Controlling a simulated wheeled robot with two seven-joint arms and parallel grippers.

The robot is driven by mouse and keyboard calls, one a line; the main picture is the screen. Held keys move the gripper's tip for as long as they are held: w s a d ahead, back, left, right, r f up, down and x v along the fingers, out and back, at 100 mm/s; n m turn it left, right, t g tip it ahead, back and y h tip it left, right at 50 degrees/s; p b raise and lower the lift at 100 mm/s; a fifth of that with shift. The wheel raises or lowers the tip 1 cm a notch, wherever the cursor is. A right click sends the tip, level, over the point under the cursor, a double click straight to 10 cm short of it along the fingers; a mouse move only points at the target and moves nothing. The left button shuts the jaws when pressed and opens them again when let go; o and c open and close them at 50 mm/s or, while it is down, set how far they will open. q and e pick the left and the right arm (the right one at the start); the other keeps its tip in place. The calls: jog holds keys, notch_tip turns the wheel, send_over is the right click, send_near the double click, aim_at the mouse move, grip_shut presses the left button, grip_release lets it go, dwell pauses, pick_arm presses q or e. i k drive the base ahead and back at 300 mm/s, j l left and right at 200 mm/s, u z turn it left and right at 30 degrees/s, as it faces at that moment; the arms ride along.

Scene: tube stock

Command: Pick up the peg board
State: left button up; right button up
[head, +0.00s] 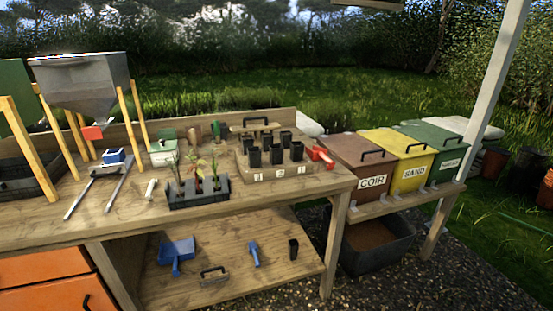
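What looks like the peg board (242,129) is a small flat wooden board with a black handle on top. It is at the back of the workbench, behind a wooden stand (250,172) of black square pots. The pots hide part of what is under the board, and any pegs are too small to make out. Neither of my grippers shows in the head view.
On the bench (230,208) are a black tray of seedlings (198,190), a red tool (321,156) and a metal hopper (82,80) on wooden legs. Labelled bins (373,167) stand at right. The lower shelf (215,258) holds a blue scoop (176,252) and a handled block (213,277).

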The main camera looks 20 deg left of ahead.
aim_at(240, 130)
jog(key=i+j, duration=0.15)
jog(key=i, duration=0.25)
jog(key=i+j, duration=0.2)
jog(key=i, duration=0.2)
jog(key=i+j, duration=0.15)
jog(key=i, duration=0.3)
jog(key=l+z, duration=0.05)
